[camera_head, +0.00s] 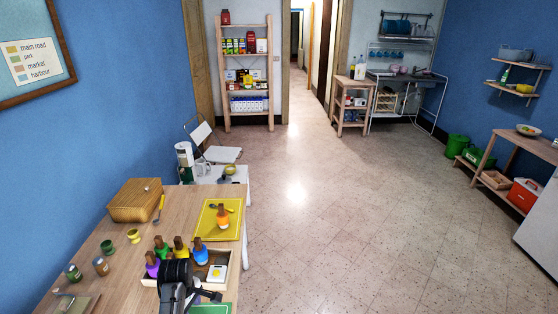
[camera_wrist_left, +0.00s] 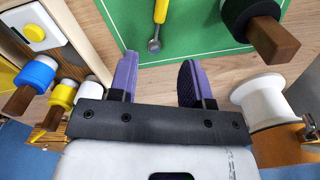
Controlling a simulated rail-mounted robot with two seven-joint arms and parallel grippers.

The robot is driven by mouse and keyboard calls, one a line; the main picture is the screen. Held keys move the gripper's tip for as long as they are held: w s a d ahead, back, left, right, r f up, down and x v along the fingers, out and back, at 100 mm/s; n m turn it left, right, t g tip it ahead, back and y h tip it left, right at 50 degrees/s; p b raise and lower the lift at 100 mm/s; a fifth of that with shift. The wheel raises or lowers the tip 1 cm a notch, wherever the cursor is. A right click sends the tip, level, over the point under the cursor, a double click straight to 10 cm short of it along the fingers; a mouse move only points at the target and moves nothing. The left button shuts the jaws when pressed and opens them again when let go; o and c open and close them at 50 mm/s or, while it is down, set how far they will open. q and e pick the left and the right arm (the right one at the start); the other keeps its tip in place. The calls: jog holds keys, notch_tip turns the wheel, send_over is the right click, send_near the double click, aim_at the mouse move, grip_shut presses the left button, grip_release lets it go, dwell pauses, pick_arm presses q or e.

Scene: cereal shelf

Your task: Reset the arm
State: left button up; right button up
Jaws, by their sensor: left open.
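My left arm comes in at the bottom of the head view over the wooden table, and its gripper (camera_head: 207,296) is above the table's front part. In the left wrist view the left gripper (camera_wrist_left: 157,70) has its two purple-padded fingers spread apart, with nothing between them. Beyond the fingertips lies a green board (camera_wrist_left: 202,36) with a yellow-handled tool (camera_wrist_left: 160,12) on it. I cannot tell how high the fingers are above the board. My right gripper does not show in either view.
A wicker box (camera_head: 135,202) stands further back. The floor (camera_head: 340,230) to the right is clear.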

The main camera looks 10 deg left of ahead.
pick_arm(q)
jog(key=w+r+m+t+y, duration=0.1)
jog(key=w+r+m+t, duration=0.15)
jog(key=r+m, duration=0.3)
jog(key=w+r+m+t, duration=0.2)
jog(key=r+m+t, duration=0.15)
jog(key=r, duration=0.35)
jog(key=s+d+r+m+t, duration=0.3)
jog(key=s+r+m, duration=0.2)
jog(key=r, duration=0.3)
jog(key=s+d+f+m, duration=0.1)
jog(key=s+d+f, duration=0.3)
jog(key=s, duration=0.4)
jog(key=s+d+f+m, duration=0.2)
jog(key=s+d+f, duration=0.15)
jog(key=s, duration=0.45)
jog(key=s+d+f+g+h, duration=0.1)
jog(key=s+f+g, duration=0.2)
jog(key=s+f, duration=0.55)
jog(key=s+d+f+g, duration=0.15)
jog(key=s+f, duration=0.35)
jog(key=s, duration=0.6)
notch_tip(320, 180, up, 29)
jog(key=p, duration=2.9)
jog(key=shift+w+a+r+m+g+p, duration=0.15)
jog(key=shift+a+r+m+g+p, duration=0.05)
jog(key=shift+m+g+p, duration=0.2)
